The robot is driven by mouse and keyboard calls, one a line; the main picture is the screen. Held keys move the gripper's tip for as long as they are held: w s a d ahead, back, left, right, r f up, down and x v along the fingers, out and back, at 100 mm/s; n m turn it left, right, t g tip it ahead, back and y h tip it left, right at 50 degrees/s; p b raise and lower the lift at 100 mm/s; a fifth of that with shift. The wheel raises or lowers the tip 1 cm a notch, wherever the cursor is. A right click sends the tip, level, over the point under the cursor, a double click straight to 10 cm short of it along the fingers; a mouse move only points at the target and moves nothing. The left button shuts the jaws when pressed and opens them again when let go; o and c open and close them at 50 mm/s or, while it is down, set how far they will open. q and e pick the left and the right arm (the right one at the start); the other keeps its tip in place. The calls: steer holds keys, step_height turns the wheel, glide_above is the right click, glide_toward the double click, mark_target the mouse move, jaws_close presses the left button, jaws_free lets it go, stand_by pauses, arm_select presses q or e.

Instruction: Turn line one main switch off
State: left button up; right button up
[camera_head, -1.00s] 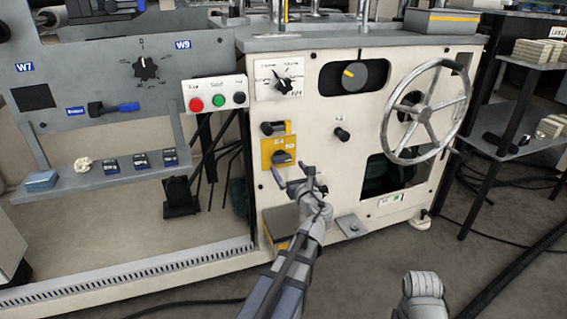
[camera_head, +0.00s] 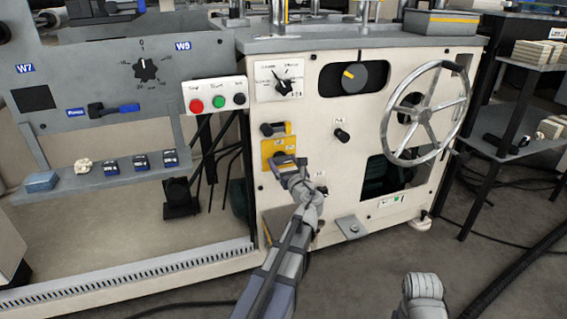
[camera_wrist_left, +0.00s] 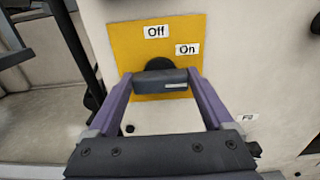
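The line one main switch is a dark rotary handle (camera_wrist_left: 160,78) on a yellow plate (camera_wrist_left: 185,30) with "Off" and "On" labels. The plate also shows in the head view (camera_head: 268,146), low on the cream cabinet's left side. In the wrist view the handle's bar lies level below the labels, with a pale mark toward its right end. My left gripper (camera_wrist_left: 160,84) is open, one finger at each end of the bar, very close to it; contact is unclear. It also shows in the head view (camera_head: 288,164), partly covering the switch.
Above the switch are a black latch (camera_head: 275,128), a selector dial (camera_head: 283,86) and a dark knob with a yellow mark (camera_head: 349,76). A handwheel (camera_head: 426,112) stands out at right. A red, green and black button box (camera_head: 215,96) is at left.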

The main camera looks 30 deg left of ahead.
arm_select(q)
steer(key=c, duration=0.7)
steer(key=n, duration=0.4)
steer(key=shift+s, duration=0.1)
steer(key=n, duration=0.4)
steer(key=shift+s+a+f+n, duration=0.1)
steer(key=shift+n, duration=0.3)
steer(key=n, duration=0.4)
steer(key=shift+f+n, duration=0.15)
steer(key=shift+n, duration=2.35)
